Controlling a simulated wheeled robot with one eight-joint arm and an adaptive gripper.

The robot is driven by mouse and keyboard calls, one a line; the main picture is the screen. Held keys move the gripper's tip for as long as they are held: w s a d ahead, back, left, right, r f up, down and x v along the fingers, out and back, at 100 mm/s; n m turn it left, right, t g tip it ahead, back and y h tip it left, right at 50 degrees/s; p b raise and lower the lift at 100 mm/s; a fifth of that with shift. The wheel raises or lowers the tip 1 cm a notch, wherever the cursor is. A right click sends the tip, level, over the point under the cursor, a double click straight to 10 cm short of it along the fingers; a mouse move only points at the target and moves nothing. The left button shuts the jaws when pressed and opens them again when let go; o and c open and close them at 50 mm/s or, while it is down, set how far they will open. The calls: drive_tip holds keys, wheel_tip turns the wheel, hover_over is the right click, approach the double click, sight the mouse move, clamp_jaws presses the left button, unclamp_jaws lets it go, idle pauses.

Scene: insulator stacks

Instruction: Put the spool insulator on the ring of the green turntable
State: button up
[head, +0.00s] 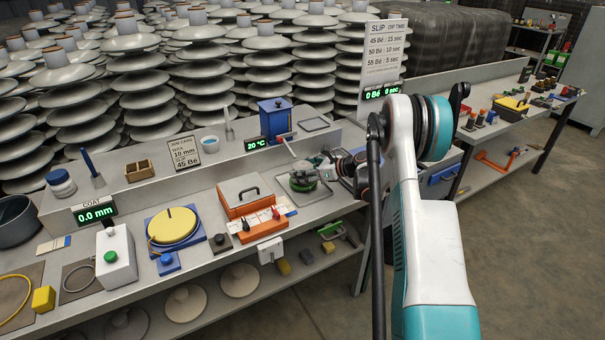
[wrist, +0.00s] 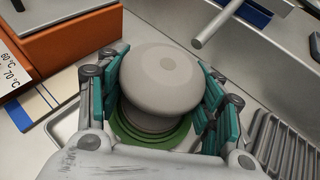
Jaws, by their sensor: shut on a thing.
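The spool insulator (wrist: 165,78) is pale grey with a broad rounded top and stands upright between the fingers in the wrist view. My gripper (wrist: 167,100) is shut on it, with teal pads on both sides. The green turntable (wrist: 185,133) shows directly below the insulator as stepped green rings; it also shows in the head view (head: 304,186) on a metal tray. The insulator's foot is mostly hidden, so I cannot tell whether it touches the ring. In the head view my gripper (head: 318,168) reaches in from the right, low over the green turntable.
An orange box (head: 247,196) with a steel lid stands close left of the turntable. A grey rod (wrist: 224,20) slants in near the insulator. A blue box (head: 276,116) is behind. A yellow disc (head: 172,225) on a blue base sits further left. A ribbed drain area (wrist: 290,150) lies right.

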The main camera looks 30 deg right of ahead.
drive_tip(key=shift+r, duration=0.1)
drive_tip(key=o, duration=1.1)
drive_tip(key=shift+s+d+r, duration=0.15)
drive_tip(key=shift+s, duration=0.05)
drive_tip(key=p+v, duration=0.3)
drive_tip(key=v, duration=0.8)
drive_tip(key=shift+s, duration=0.25)
drive_tip(key=shift+d, duration=0.15)
